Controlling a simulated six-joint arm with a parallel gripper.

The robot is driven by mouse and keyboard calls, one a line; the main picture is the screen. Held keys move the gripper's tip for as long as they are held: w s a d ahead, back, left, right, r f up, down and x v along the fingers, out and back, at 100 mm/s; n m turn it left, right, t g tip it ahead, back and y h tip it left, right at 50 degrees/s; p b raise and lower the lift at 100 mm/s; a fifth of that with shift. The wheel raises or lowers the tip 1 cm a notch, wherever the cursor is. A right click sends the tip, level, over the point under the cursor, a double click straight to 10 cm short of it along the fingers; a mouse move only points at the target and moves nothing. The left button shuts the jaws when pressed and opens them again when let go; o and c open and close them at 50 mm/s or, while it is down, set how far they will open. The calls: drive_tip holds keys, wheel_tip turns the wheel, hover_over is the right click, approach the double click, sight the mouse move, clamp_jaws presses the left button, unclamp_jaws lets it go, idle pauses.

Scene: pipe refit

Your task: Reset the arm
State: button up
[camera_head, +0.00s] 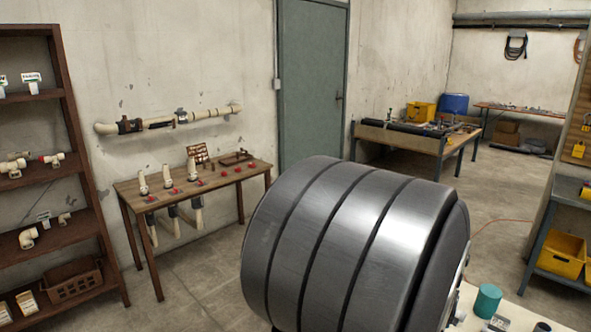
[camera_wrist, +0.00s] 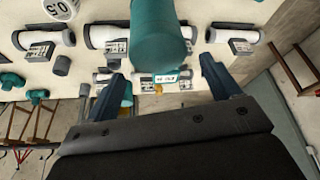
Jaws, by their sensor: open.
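My gripper (camera_wrist: 160,90) shows in the wrist view with its two blue fingers spread wide apart. It is open, and nothing is seen held between the fingers. A teal cylinder (camera_wrist: 160,35) stands out in front of it at the top middle, apart from the fingertips as far as I can tell. In the head view a large grey banded part of my own arm fills the lower middle, and the gripper itself does not show there.
The wrist view shows a pale board (camera_wrist: 200,12) with several white pipe pieces (camera_wrist: 228,35). In the head view are a brown shelf (camera_head: 62,205) at left, a wooden table (camera_head: 215,180) with pipe fittings, a workbench (camera_head: 405,143) behind, and a teal cylinder (camera_head: 487,300) at lower right. Open floor lies between.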

drive_tip(key=s+d+r, duration=0.5)
drive_tip(key=s+r, duration=0.2)
drive_tip(key=s, duration=0.4)
drive_tip(key=s+d+f+m, duration=0.1)
drive_tip(key=d+f+m, duration=0.1)
drive_tip(key=d, duration=0.9)
drive_tip(key=s+d+f+m+g+h, duration=0.1)
drive_tip(key=d+f+m, duration=0.1)
drive_tip(key=d, duration=0.9)
drive_tip(key=s+d+f+m+g+h, duration=0.1)
drive_tip(key=d+f+m, duration=0.2)
drive_tip(key=d, duration=0.8)
drive_tip(key=shift+s+d+m, duration=0.25)
drive_tip(key=shift+d+m, duration=0.15)
drive_tip(key=shift+m, duration=0.4)
drive_tip(key=c, duration=0.4)
